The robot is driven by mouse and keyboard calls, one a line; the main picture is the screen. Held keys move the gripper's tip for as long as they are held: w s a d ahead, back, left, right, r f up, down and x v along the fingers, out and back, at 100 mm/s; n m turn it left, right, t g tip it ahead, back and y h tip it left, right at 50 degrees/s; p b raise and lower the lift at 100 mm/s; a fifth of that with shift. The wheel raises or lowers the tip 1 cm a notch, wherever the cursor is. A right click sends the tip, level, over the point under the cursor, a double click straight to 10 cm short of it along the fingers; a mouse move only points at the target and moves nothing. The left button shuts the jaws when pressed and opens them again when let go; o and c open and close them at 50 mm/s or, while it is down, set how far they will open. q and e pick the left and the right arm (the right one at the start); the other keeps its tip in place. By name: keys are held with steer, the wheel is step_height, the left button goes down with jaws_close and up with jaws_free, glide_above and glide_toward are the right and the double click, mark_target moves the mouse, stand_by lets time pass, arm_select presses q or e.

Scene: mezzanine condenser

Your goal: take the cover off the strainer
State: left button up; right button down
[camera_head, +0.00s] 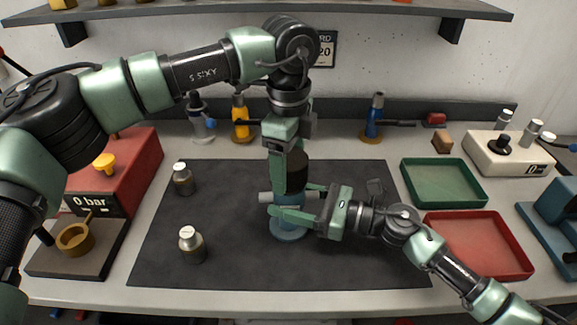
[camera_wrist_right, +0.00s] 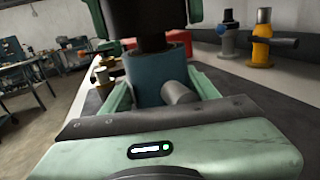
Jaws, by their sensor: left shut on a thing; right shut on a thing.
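The strainer (camera_head: 289,232) stands upright on the dark mat, with a blue body, a round blue base and grey side stubs. Its black cover (camera_head: 297,170) sits at the top of the body; in the right wrist view the cover (camera_wrist_right: 140,18) is directly above the blue body (camera_wrist_right: 150,75). I cannot tell whether any gap lies between them. My left gripper (camera_head: 288,182) points down from above and is shut on the cover, partly hiding it. My right gripper (camera_head: 291,202) reaches in from the right and is shut on the strainer body, one finger on each side.
Two small metal-capped bottles (camera_head: 192,244) (camera_head: 182,179) stand on the mat's left part. A green tray (camera_head: 478,195) and a red tray (camera_head: 524,266) lie at right. A red pressure unit (camera_head: 140,160) is at left. Several valves, including a yellow one (camera_head: 241,122), line the back. The mat's front is clear.

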mark_target(289, 157)
arm_select(q)
steer(key=shift+r, duration=1.9)
arm_select(e)
steer(key=shift+c, duration=1.6)
jaws_free()
